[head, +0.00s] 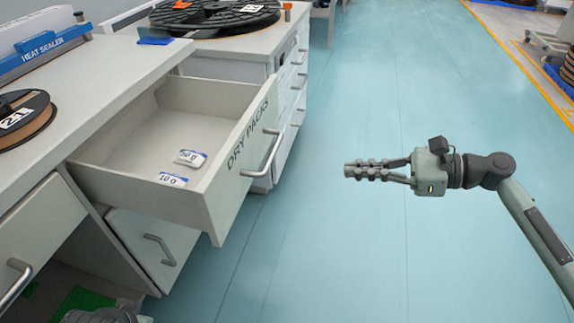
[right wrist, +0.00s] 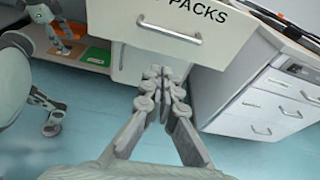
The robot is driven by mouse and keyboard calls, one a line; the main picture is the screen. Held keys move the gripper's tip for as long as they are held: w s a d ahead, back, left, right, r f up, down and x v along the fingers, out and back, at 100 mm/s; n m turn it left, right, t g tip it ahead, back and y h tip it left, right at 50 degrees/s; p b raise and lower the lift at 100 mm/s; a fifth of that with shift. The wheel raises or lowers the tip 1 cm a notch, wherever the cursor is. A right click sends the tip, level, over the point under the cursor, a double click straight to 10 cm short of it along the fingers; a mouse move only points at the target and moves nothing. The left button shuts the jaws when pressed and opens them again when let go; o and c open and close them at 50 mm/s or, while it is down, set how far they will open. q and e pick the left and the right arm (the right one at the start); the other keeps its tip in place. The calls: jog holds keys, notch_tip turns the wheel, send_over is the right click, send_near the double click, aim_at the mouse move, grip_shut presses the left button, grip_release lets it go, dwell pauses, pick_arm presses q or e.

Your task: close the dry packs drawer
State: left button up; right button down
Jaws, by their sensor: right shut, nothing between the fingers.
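The dry packs drawer (head: 218,190) is pulled well out of the bench in the head view. Its white front bears the words DRY PACKS and a grey bar handle (head: 265,157). Two small white packs, marked 50 g (head: 190,157) and 10 g (head: 172,179), lie inside. My right gripper (head: 352,170) is shut and empty, in the air to the right of the drawer front and apart from it. In the right wrist view its fingertips (right wrist: 160,72) point toward the drawer front (right wrist: 150,22), below the handle. A part of my left arm (head: 100,315) shows at the bottom edge; its fingers are unclear.
The bench top (head: 95,75) carries a heat sealer (head: 50,50) and a reel (head: 20,120). A larger black reel (head: 215,15) lies on the far bench. A lower drawer (head: 155,240) sits beneath the open one. The blue floor (head: 330,250) to the right is clear.

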jog(key=r, duration=0.2)
pick_arm(q)
jog(key=shift+s+r, duration=0.1)
jog(key=shift+r, duration=0.25)
pick_arm(e)
send_near(273, 159)
jog(key=x, duration=0.6)
jog(key=shift+a+f+m+y, duration=0.25)
jog(key=shift+a+m+y, duration=0.05)
jog(key=shift+a, duration=0.1)
pick_arm(q)
jog(key=shift+r, duration=0.1)
pick_arm(e)
jog(key=shift+w+a, duration=0.1)
